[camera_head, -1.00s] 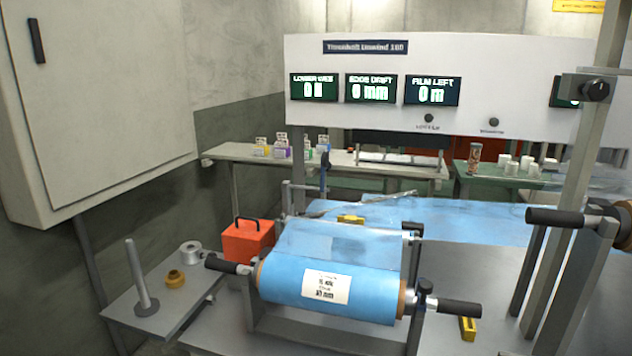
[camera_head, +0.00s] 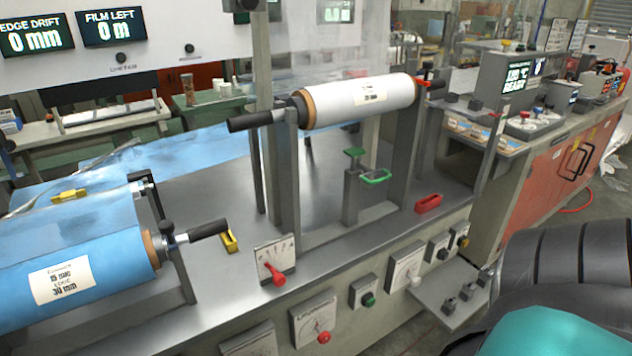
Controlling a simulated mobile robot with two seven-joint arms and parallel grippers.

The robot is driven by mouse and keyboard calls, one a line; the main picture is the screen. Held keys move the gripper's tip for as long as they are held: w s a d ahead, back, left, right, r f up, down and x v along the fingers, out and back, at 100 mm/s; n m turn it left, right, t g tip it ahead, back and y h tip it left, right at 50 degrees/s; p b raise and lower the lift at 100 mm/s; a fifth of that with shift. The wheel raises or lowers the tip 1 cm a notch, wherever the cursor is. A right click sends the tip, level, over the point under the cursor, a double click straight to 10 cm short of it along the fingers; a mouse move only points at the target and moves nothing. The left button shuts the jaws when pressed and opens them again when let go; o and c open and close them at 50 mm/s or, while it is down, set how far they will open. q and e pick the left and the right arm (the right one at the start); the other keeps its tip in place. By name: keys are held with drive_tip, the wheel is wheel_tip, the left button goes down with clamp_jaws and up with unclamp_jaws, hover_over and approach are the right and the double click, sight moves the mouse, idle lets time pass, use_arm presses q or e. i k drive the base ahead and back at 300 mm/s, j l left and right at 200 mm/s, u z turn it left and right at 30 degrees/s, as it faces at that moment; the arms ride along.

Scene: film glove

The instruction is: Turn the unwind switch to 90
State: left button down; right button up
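I cannot read which control is the unwind switch. Along the bench front are a plate with a red lever (camera_head: 275,270), a white dial plate with a red knob (camera_head: 317,318), a small box with a green knob (camera_head: 367,293), a white dial plate with a pale knob (camera_head: 406,266) and a small box with a black knob (camera_head: 440,248). The red lever's handle points down and right. The dial marks are too small to read. Neither gripper shows. A dark ribbed and teal shape fills the lower right corner, probably part of my arm.
A blue film roll (camera_head: 100,270) lies at the left and a white roll (camera_head: 362,101) sits on a raised stand. A green clamp handle (camera_head: 376,177), a red handle (camera_head: 428,203) and a yellow block (camera_head: 229,241) are on the bench. An orange cabinet (camera_head: 558,180) stands at right.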

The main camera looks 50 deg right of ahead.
sight(323, 337)
drive_tip(key=z, duration=1.5)
drive_tip(key=i+j+u, duration=0.35)
drive_tip(key=j, duration=0.2)
